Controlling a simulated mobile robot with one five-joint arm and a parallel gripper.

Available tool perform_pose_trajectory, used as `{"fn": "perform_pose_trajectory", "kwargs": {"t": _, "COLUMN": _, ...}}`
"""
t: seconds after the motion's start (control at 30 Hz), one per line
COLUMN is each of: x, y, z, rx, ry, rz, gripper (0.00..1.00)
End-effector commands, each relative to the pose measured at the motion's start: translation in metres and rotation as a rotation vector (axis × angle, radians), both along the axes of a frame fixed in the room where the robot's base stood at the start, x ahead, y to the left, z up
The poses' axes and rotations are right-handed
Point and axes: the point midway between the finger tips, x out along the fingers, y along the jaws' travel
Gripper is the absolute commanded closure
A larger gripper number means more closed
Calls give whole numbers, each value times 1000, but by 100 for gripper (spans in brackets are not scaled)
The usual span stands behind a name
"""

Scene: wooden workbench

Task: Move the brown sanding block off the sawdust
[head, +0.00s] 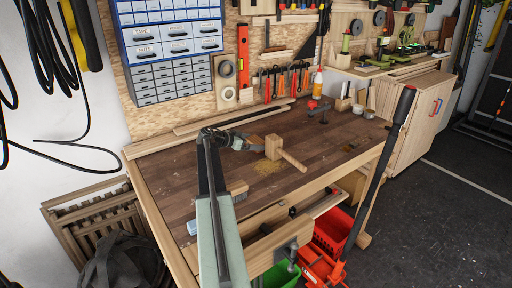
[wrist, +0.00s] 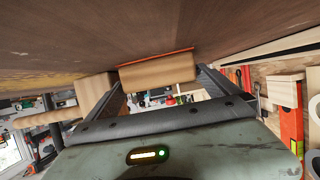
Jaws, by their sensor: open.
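The brown sanding block (wrist: 157,71) has an orange-red face against the bench and shows in the wrist view between or just beyond my fingertips. My gripper (wrist: 163,82) is open, with one finger on each side of the block; I cannot tell whether either touches it. In the head view my gripper (head: 246,143) is low over the bench, left of the wooden mallet. The block is small and hard to make out there (head: 256,148). The sawdust (head: 267,166) is a tan patch in front of the mallet; some shows at the left in the wrist view (wrist: 30,84).
The wooden mallet (head: 274,148) stands close right of my gripper, its handle pointing front right. A brush (head: 238,188) and a blue item (head: 201,213) lie near the front left. A red-handled clamp (head: 314,106) is farther back.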

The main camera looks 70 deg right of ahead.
Motion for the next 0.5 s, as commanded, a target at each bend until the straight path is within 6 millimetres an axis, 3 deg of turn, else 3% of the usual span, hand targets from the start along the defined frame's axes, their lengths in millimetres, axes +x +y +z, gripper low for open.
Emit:
{"fn": "perform_pose_trajectory", "kwargs": {"t": 0.1, "x": -10, "y": -16, "z": -11, "rx": 0, "ry": 1, "rz": -2, "gripper": 0}}
{"fn": "perform_pose_trajectory", "kwargs": {"t": 0.33, "x": -12, "y": -18, "z": -9, "rx": 0, "ry": 1, "rz": 0, "gripper": 0}}
{"fn": "perform_pose_trajectory", "kwargs": {"t": 0.5, "x": -11, "y": -18, "z": -9, "rx": 0, "ry": 1, "rz": 0, "gripper": 47}}
